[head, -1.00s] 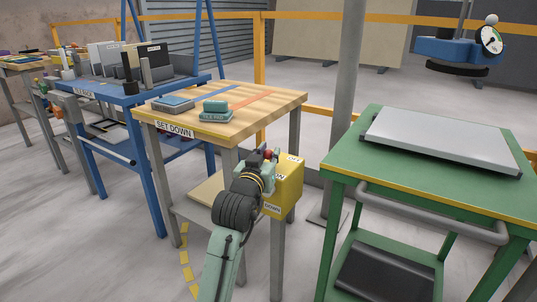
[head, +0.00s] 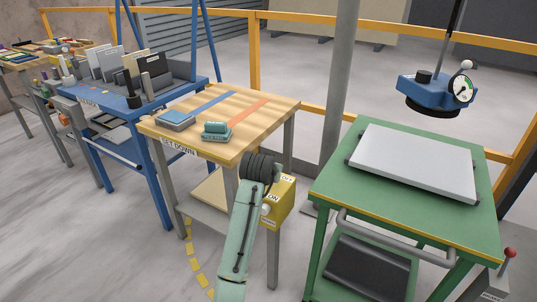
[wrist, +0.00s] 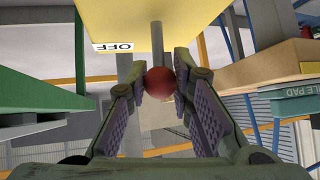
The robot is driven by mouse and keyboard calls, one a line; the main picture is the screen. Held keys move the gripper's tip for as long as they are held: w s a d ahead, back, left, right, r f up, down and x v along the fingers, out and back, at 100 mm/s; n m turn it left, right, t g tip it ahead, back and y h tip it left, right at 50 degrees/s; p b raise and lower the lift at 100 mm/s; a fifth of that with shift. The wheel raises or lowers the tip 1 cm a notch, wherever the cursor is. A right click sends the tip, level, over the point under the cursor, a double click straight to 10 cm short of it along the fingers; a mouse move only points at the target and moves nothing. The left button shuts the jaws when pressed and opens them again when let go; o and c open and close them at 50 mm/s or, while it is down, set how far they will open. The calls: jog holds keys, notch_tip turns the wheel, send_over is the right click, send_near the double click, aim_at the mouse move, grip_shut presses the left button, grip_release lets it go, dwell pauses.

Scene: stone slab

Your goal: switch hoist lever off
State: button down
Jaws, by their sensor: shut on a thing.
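The hoist lever has a red ball knob (wrist: 160,84) on a grey stem, seen in the wrist view below the yellow box (wrist: 190,18). My gripper (wrist: 157,62) is shut on the knob, one finger on each side. An OFF label (wrist: 112,47) sits on the box face, left of the lever. In the head view the yellow box (head: 281,207) stands at the right side of the SET DOWN table and shows OFF and ON labels. My arm hides the gripper and the red knob there.
The wooden SET DOWN table (head: 265,110) holds a blue pad and a teal block. A green cart (head: 330,190) with a grey plate stands close on the right. A blue hoist unit (head: 425,92) with a gauge hangs above it. Another red-knobbed lever (head: 508,254) is at lower right.

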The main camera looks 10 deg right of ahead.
jog(key=g+p, duration=0.1)
jog(key=p, duration=0.1)
jog(key=w+g+y+p, duration=0.1)
jog(key=p, duration=0.2)
jog(key=shift+w+d+m+g+y, duration=0.1)
jog(key=shift+d+m+g+y, duration=0.2)
jog(key=shift+d, duration=0.1)
jog(key=shift+w+f+p, duration=0.1)
jog(key=shift+f+p, duration=0.15)
jog(key=shift+p, duration=0.35)
jog(key=shift+d+f, duration=0.1)
jog(key=c, duration=1.4)
grip_release()
jog(key=d+v, duration=0.1)
jog(key=v, duration=1.1)
jog(key=shift+w+a+r, duration=0.2)
jog(key=shift+w+a, duration=0.05)
jog(key=shift+a, duration=0.05)
